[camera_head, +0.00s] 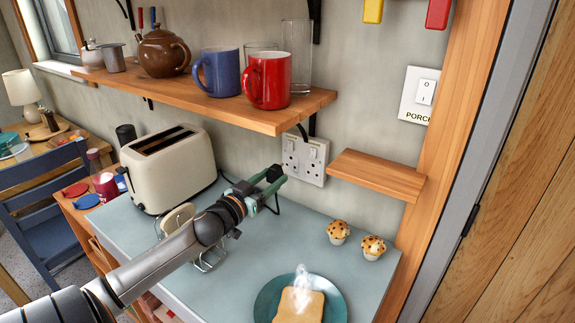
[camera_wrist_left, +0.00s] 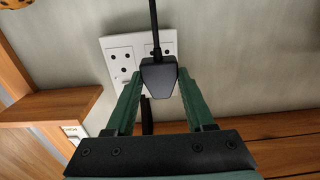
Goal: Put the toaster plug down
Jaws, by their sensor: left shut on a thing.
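My left gripper (camera_head: 272,180) is shut on the black toaster plug (camera_wrist_left: 158,76), which sits between the green fingertips in the left wrist view. In the head view the plug (camera_head: 274,173) is above the blue-grey worktop (camera_head: 225,272), just left of the white double wall socket (camera_head: 304,161). Both outlets of the socket show there, and the plug appears apart from them. A black cord (camera_wrist_left: 153,22) runs from the plug. The cream toaster (camera_head: 170,168) stands at the back left of the worktop. My right gripper is not in view.
Two muffins (camera_head: 338,231) sit at the worktop's right, behind a teal plate (camera_head: 263,300) with bread. A wire rack (camera_head: 210,260) is under my left arm. A small wooden shelf (camera_head: 377,174) and a long mug shelf (camera_head: 210,95) overhang. Bare worktop lies between rack and muffins.

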